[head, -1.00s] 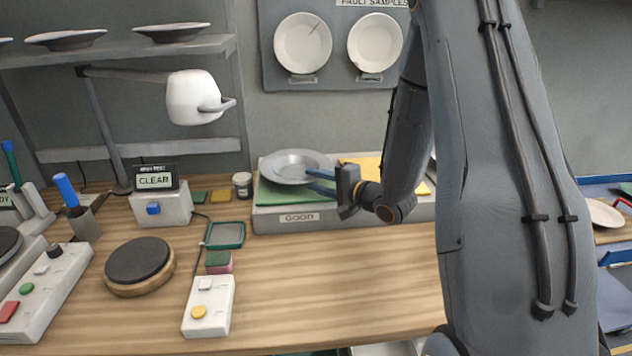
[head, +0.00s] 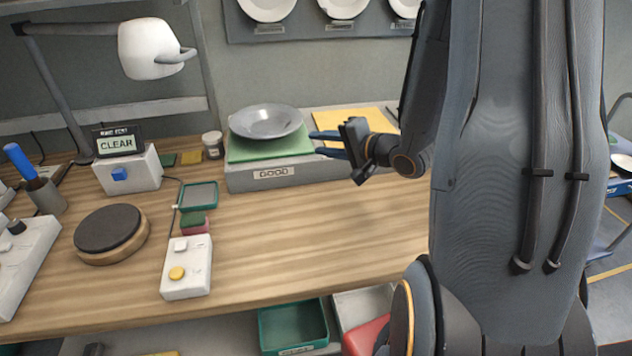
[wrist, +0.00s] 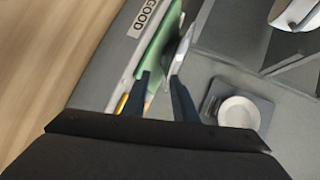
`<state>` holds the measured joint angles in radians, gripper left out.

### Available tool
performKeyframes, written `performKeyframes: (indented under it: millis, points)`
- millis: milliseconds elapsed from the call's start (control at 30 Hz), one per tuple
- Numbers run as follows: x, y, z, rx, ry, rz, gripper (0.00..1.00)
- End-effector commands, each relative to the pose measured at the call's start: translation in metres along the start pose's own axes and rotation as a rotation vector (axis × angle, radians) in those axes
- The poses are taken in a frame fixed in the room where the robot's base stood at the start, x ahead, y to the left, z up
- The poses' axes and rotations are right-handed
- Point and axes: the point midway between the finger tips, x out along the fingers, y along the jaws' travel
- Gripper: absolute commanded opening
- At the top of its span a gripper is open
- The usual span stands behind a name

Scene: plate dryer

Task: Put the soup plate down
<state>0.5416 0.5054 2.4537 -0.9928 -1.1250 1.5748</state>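The grey soup plate (head: 265,122) lies on the green mat (head: 247,153) on the left part of the grey stand labelled GOOD (head: 232,179). My gripper (head: 314,142) is just right of the plate, its two blue fingers spread apart and pointing left at it. The wrist view shows the plate (wrist: 179,55) edge-on beyond the open fingers, beside the green mat (wrist: 156,48).
A yellow mat (head: 350,120) covers the right part of the stand. A small jar (head: 213,145) stands to its left. The CLEAR display box (head: 128,172), dark round pad (head: 108,228) and white button box (head: 187,270) occupy the left bench. The wooden bench front (head: 310,230) is clear.

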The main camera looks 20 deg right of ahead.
Motion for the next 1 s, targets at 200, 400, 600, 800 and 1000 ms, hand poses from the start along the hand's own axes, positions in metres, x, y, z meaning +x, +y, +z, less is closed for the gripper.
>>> performKeyframes:
  millis: [200, 400, 600, 800, 1000]
  points:
    - [0.005, 0.019, 0.001, -0.376, 0.062, 0.331, 0.26]
    - [-0.019, 0.035, 0.025, -0.641, -0.031, 0.635, 0.26]
    - [-0.062, 0.044, 0.08, -0.821, -0.281, 0.858, 0.26]
    - [-0.102, 0.043, 0.14, -0.91, -0.56, 0.934, 0.26]
    - [-0.119, 0.042, 0.166, -0.937, -0.688, 0.938, 0.26]
